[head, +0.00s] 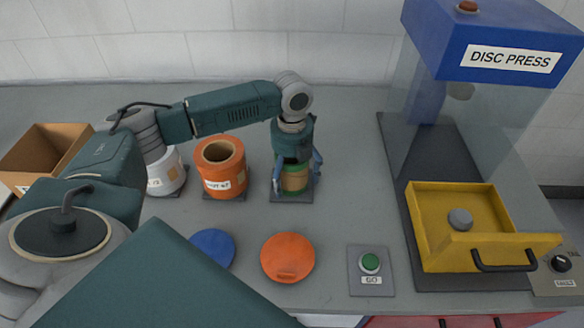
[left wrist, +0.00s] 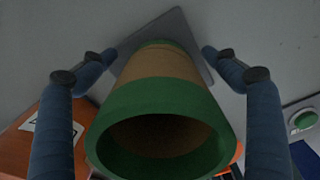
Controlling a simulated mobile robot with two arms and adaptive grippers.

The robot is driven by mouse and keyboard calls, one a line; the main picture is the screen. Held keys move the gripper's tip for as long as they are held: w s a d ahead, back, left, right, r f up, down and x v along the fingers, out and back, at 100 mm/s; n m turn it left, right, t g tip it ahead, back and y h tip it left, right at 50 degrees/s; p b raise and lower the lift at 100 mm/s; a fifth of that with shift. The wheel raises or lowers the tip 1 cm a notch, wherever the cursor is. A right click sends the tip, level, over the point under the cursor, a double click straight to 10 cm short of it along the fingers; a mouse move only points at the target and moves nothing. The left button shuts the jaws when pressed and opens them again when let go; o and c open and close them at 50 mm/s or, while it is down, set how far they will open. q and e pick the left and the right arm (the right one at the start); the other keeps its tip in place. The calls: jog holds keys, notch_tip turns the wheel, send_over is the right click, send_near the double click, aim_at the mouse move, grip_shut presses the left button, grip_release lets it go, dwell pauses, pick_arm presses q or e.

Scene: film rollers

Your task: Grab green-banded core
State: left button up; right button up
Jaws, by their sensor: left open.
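The green-banded core (head: 294,178) is a brown tube with green bands at its ends. It stands upright on a small dark plate (head: 291,198). My left gripper (head: 297,188) is above it, pointing down, with its blue fingers on either side of the core. In the left wrist view the core (left wrist: 160,105) lies between the two open fingers, with its hollow green-rimmed end toward the camera. Gaps show between the fingers and the core. The top of the core is hidden by the gripper in the head view. My right gripper is not in view.
An orange roll (head: 223,170) stands close left of the core, with a white roll (head: 167,172) beyond it. Blue (head: 213,246) and orange (head: 288,257) discs lie in front. A GO button (head: 370,262) and the disc press with its yellow drawer (head: 433,234) are to the right.

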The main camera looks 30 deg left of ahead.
pick_arm(q)
jog(key=c, duration=1.7)
jog(key=shift+o, duration=0.2)
